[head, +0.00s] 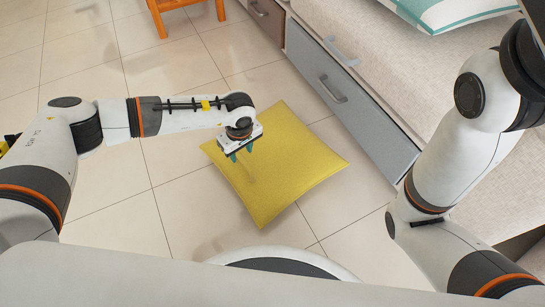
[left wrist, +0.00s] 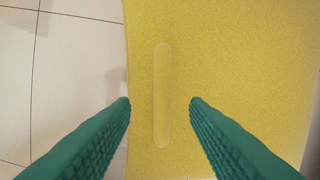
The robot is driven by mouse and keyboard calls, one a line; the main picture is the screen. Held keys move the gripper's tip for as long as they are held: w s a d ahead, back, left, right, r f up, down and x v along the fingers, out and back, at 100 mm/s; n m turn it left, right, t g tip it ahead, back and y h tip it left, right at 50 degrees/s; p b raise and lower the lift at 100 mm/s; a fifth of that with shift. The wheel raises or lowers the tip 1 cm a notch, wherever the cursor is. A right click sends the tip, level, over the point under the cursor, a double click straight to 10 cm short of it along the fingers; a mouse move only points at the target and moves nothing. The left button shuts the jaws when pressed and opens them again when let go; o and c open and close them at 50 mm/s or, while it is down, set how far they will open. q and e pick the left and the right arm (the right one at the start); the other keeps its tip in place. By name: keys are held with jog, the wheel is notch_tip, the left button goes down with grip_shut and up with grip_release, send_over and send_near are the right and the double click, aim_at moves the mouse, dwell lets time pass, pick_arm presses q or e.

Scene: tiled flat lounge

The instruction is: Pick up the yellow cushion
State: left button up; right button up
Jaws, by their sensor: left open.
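The yellow cushion (head: 290,165) lies flat on the tiled floor in front of the drawers. My left gripper (head: 243,157) is above the cushion's left part, pointing down, with its teal fingers apart. In the left wrist view the cushion (left wrist: 240,70) fills the middle and right. A raised, narrow strip (left wrist: 162,95) on it lies between the two open fingertips of my left gripper (left wrist: 160,101). Nothing is held between the fingers. I cannot tell whether the fingertips touch the cushion. My right arm shows at the right of the head view, but its gripper is out of view.
A sofa (head: 385,60) with grey drawers (head: 335,85) below its seat stands just right of the cushion. A teal and white cushion (head: 450,12) lies on the seat. Orange wooden furniture legs (head: 160,18) stand at the top. The tiled floor (head: 110,70) around is clear.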

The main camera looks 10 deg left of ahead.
aim_at(243, 158)
pick_arm(q)
notch_tip(243, 158, down, 4)
jog(key=shift+w+r+b, duration=0.1)
jog(key=shift+w+b, duration=0.05)
jog(key=shift+b, duration=1.1)
jog(key=shift+r, duration=0.1)
grip_shut()
